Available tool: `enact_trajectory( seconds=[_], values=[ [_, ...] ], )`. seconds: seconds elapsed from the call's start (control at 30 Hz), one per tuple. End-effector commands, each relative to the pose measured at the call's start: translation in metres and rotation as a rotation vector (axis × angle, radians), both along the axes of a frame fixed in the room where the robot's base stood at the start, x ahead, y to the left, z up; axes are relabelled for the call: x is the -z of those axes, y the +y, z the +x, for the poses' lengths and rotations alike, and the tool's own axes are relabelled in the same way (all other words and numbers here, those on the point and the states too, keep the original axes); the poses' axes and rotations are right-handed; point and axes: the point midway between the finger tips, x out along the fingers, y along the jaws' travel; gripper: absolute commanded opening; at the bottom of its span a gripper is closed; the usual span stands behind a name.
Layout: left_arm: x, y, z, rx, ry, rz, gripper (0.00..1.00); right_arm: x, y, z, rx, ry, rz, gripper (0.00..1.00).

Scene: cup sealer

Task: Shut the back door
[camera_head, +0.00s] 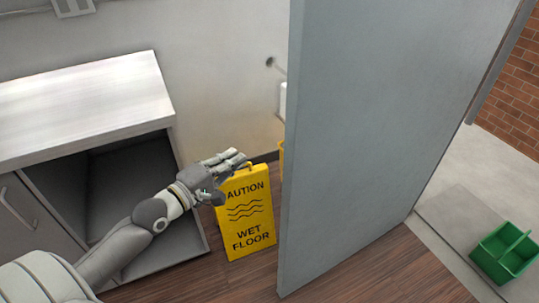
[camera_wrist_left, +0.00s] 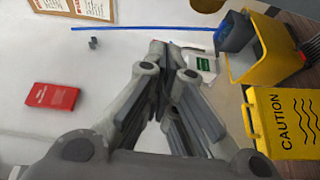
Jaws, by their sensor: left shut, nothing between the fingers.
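The back door (camera_head: 375,130) is a tall grey panel that stands open, swung into the room. To its right the doorway shows pale ground outside and a brick wall. My left gripper (camera_head: 240,159) is shut and empty, to the left of the door's near edge and apart from it, in front of the top of a yellow wet floor sign. In the left wrist view the closed fingers (camera_wrist_left: 172,50) point toward the wall, and the door cannot be made out there. My right gripper is in neither view.
The yellow sign (camera_head: 246,220) stands close to the door's left side; it also shows in the left wrist view (camera_wrist_left: 285,120). A yellow mop bucket (camera_wrist_left: 282,62) is behind it. A steel-topped cabinet (camera_head: 85,105) stands at left. A green caddy (camera_head: 505,250) sits outside.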

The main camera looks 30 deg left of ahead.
Motion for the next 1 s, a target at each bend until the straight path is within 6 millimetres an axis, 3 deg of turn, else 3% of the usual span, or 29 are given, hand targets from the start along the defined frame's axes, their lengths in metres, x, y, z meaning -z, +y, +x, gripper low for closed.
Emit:
enact_trajectory(
  seconds=[0.27,0.87,1.0],
  values=[
    [-0.013,-0.010,0.010,0.018,-0.016,-0.032,0.00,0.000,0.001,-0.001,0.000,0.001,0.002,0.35],
    [-0.013,-0.032,0.097,0.017,-0.016,-0.028,0.00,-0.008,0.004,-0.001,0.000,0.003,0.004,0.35],
    [-0.013,-0.051,0.082,0.018,-0.014,-0.031,0.00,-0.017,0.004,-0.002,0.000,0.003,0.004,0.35]
  ],
)
